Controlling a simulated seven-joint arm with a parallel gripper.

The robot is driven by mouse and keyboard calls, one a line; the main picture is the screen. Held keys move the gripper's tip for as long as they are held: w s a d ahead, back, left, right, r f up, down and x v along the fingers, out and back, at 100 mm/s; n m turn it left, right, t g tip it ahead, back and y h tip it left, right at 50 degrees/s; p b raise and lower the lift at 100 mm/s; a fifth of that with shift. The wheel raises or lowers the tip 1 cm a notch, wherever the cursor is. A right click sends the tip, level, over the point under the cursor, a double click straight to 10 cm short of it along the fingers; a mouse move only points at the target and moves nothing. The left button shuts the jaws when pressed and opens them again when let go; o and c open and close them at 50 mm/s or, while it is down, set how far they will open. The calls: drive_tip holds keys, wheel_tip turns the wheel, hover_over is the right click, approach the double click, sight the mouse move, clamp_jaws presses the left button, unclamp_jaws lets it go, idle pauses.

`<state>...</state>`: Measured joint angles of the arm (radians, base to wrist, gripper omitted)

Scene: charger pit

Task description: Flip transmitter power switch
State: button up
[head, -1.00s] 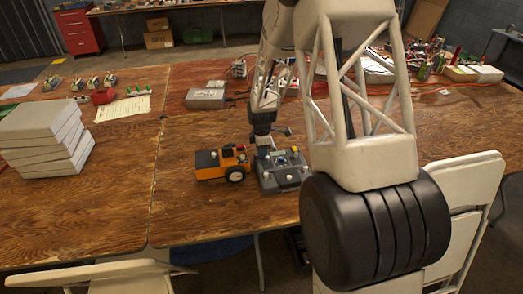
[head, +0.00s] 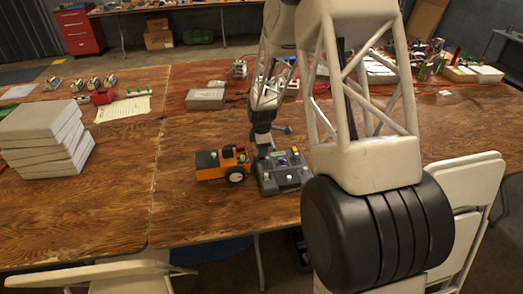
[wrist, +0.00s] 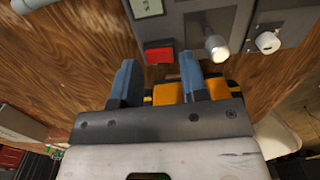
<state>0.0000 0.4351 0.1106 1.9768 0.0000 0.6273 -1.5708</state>
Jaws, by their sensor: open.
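The transmitter (head: 283,176) is a grey box with a small display and knobs, lying on the wooden table. In the wrist view its grey face (wrist: 190,22) fills the top, with a red rectangular switch (wrist: 158,47) at the near edge. A silver knob (wrist: 215,46) stands to the right of the switch. My gripper (wrist: 157,66) is open, its two blue fingers apart and empty. In the picture the red switch lies just past the fingertips, between them; I cannot tell whether they touch. In the head view my gripper is over the transmitter's left side, partly hidden.
An orange toy vehicle (head: 221,163) stands close against the transmitter's left. White boxes (head: 45,138) are stacked at the table's left. A grey box (head: 206,96) and a paper (head: 123,109) lie farther back.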

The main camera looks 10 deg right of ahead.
wheel_tip(320, 180, up, 6)
drive_tip(key=shift+r, duration=0.35)
drive_tip(key=shift+r, duration=0.1)
idle(0.4)
drive_tip(key=s+r+m+t, duration=0.1)
drive_tip(key=s+r+m, duration=0.8)
drive_tip(key=s+r, duration=1.15)
drive_tip(key=s+r+m+t, duration=0.1)
drive_tip(key=s+m, duration=0.8)
drive_tip(key=s, duration=1.7)
drive_tip(key=shift+d+r+t, duration=0.2)
drive_tip(key=shift+r+t, duration=0.1)
drive_tip(key=shift+r, duration=0.6)
